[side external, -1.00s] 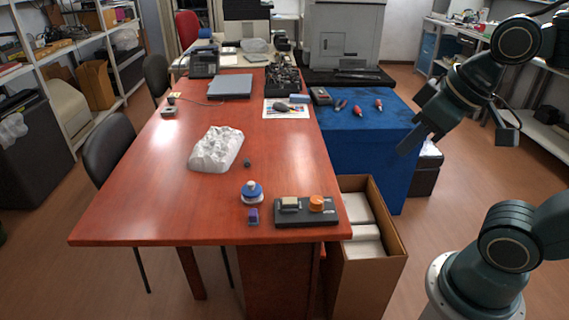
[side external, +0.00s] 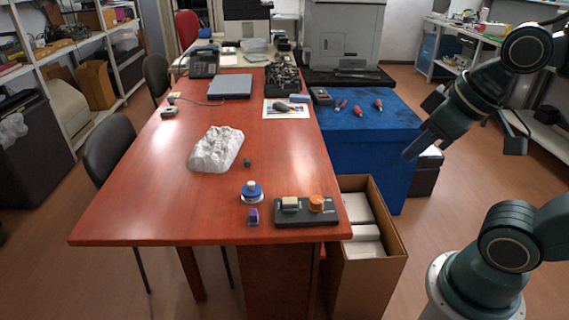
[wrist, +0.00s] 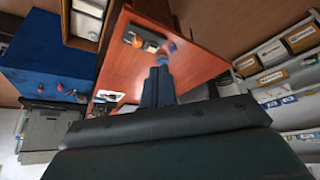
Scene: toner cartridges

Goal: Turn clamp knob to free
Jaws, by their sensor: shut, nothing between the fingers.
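The orange clamp knob (side external: 316,203) sits on the right part of a black base plate (side external: 290,219) near the front right corner of the red-brown table. A pale block (side external: 290,203) is on the same plate, left of the knob. My gripper (side external: 408,154) is shut and empty, in the air right of the table beside the blue-covered stand, well apart from the knob. Its dark blue fingers show close together in the wrist view (wrist: 158,68). Which way the knob is turned cannot be told.
A blue-and-white round item (side external: 252,191) and a small purple block (side external: 253,216) stand left of the plate. A white crumpled lump (side external: 216,150) lies farther back. An open cardboard box (side external: 377,270) stands below the table's right edge.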

